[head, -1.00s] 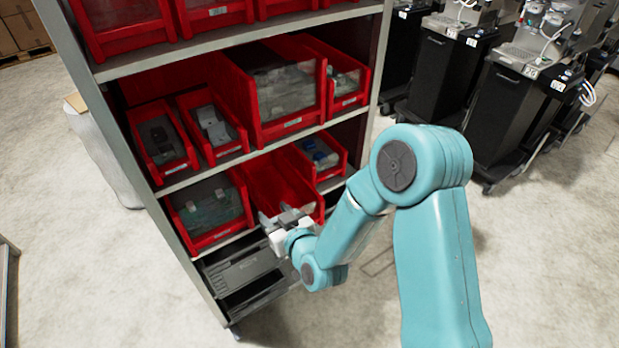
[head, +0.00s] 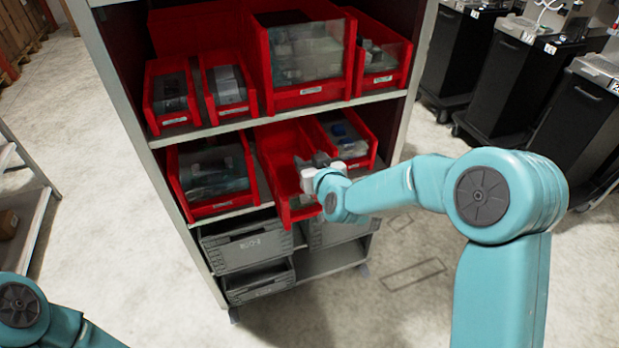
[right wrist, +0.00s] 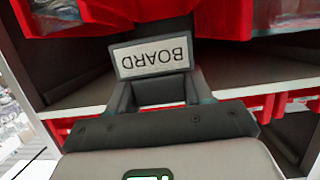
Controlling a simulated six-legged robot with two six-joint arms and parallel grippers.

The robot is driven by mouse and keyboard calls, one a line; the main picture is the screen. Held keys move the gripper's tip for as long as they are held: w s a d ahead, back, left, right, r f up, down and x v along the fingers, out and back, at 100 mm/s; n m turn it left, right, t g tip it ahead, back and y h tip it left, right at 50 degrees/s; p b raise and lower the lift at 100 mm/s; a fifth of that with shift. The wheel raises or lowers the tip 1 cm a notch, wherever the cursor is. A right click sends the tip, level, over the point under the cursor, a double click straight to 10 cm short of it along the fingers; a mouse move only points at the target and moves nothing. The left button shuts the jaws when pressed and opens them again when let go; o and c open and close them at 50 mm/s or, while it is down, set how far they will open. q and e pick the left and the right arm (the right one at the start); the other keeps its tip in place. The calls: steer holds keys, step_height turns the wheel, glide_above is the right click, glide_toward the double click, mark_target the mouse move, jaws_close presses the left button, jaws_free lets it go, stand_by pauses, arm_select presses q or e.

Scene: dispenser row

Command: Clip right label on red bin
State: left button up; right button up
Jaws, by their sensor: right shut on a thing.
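My right gripper (head: 312,163) is shut on a label (right wrist: 152,56), a white plate in a dark frame that reads BOARD upside down in the right wrist view. The fingers (right wrist: 155,90) pinch it from below in that view. The red bin (head: 282,140) is in the middle of the lower bin row in the head view, and my gripper covers part of its front right. In the right wrist view a red bin front (right wrist: 222,18) lies just beyond the label; whether they touch I cannot tell. My left gripper is out of view.
A red bin with grey contents (head: 212,170) stands left of the red bin, and another (head: 345,135) right of it. Grey crates (head: 245,248) sit below. The shelf's side post (head: 130,130) is at left. Black carts (head: 520,80) stand right; floor in front is clear.

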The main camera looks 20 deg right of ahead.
steer(key=shift+w+a+r+b, duration=0.1)
steer(key=shift+w+a+b, duration=0.25)
steer(key=shift+w, duration=0.35)
arm_select(q)
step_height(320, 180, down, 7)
steer(key=b, duration=0.5)
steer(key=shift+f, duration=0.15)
arm_select(e)
step_height(320, 180, down, 8)
steer(key=shift+r, duration=0.1)
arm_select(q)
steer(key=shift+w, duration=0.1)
arm_select(e)
steer(key=o, duration=1.1)
